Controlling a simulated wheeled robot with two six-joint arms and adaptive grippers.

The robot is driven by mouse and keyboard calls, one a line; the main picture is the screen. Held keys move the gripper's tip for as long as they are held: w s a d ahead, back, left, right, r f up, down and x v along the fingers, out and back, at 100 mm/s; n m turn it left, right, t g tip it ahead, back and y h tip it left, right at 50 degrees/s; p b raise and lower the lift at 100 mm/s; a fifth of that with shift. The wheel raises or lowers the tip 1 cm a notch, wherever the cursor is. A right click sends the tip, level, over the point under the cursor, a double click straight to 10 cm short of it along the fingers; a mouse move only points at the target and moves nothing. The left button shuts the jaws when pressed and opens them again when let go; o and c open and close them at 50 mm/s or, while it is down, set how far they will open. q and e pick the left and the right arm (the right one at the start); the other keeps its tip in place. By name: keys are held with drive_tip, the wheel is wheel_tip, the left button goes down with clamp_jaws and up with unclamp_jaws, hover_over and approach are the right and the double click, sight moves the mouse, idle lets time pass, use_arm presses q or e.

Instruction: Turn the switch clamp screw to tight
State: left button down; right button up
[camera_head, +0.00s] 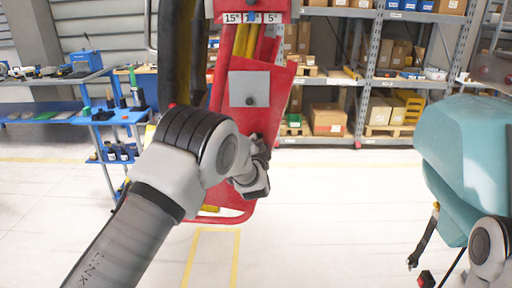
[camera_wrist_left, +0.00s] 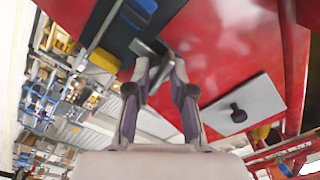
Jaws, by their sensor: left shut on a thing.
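A small grey metal handle (camera_wrist_left: 152,52), apparently the clamp screw, lies between my left fingertips in the left wrist view, against the red panel (camera_wrist_left: 225,45). My left gripper (camera_wrist_left: 160,68) is shut on it; the fingers hide part of it, and I cannot read its turn or tightness. In the head view, my left gripper (camera_head: 262,172) is at the right side of the red panel (camera_head: 232,135), largely covered by my own wrist. A grey plate with a dark knob (camera_head: 250,101) is above it, and this knob (camera_wrist_left: 238,113) is clear of my fingers. My right gripper is out of view.
A sign with 15° and 5° marks (camera_head: 252,17) tops the red panel. A teal padded body (camera_head: 468,150) with a hanging dark strap (camera_head: 424,240) is at the right. A blue bench (camera_head: 125,116) and storage shelves (camera_head: 345,82) stand behind. Floor between is clear.

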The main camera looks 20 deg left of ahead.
use_arm(q)
drive_tip(key=shift+m, duration=0.5)
drive_tip(key=c, duration=1)
unclamp_jaws()
drive_tip(key=v, duration=1.1)
drive_tip(key=shift+s, duration=0.4)
drive_tip(key=shift+d, duration=0.1)
